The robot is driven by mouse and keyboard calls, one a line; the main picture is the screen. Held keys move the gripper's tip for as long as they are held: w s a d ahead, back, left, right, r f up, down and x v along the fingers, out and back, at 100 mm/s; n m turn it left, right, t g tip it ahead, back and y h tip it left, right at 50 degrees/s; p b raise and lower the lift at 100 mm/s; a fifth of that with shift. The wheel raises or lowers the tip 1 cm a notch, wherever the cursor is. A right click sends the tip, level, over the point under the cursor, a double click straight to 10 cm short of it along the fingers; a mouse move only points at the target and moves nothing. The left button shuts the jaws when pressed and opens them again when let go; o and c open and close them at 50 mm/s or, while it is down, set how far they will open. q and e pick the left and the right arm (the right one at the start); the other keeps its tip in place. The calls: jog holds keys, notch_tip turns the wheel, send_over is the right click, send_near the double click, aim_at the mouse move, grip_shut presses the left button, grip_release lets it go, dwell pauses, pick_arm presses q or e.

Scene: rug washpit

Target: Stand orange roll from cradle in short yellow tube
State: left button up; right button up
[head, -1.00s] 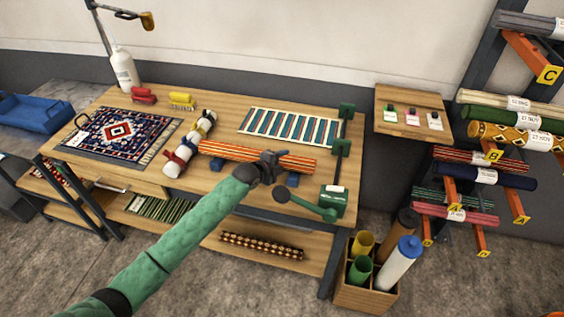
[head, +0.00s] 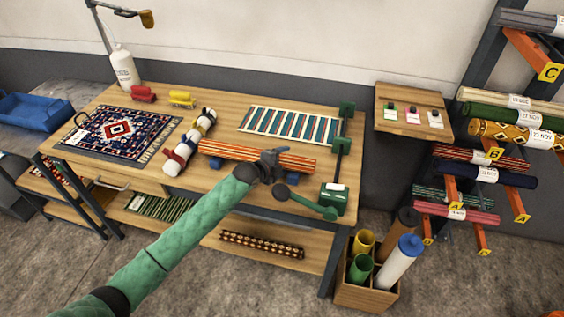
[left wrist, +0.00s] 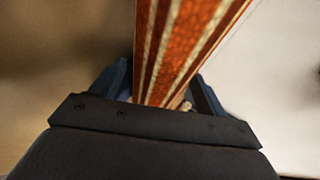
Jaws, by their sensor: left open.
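The orange striped roll (head: 225,151) lies level along the front of the wooden bench, on blue cradle supports (head: 216,163). My left gripper (head: 271,160) is at the right half of the roll, with its open fingers on either side of it. In the left wrist view the roll (left wrist: 180,45) runs between the two fingers (left wrist: 162,92); whether they touch it I cannot tell. The short yellow tube (head: 363,241) stands upright in a wooden box on the floor, right of the bench. Its inside is mostly hidden. My right gripper is not in view.
The wooden box (head: 366,298) also holds a green tube (head: 360,270), a brown tube and a white tube with a blue cap (head: 401,262). A green clamp device (head: 334,199) stands at the bench's right end. A rack of rolls (head: 500,160) is at the right.

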pick_arm(q)
jog(key=shift+r, duration=0.15)
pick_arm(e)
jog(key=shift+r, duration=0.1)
pick_arm(q)
jog(key=shift+r+p, duration=0.4)
jog(key=shift+p, duration=0.05)
jog(key=shift+s+a+r+b, duration=0.1)
jog(key=shift+s+a+b, duration=0.45)
jog(key=b+v, duration=0.1)
jog(key=v, duration=0.2)
jog(key=shift+s+a, duration=0.1)
jog(key=shift+s, duration=0.05)
jog(key=b+v, duration=0.2)
jog(key=v, duration=0.5)
jog(key=shift+b, duration=0.35)
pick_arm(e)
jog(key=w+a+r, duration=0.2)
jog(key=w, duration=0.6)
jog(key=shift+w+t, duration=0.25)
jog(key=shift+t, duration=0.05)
pick_arm(q)
jog(key=shift+s, duration=0.1)
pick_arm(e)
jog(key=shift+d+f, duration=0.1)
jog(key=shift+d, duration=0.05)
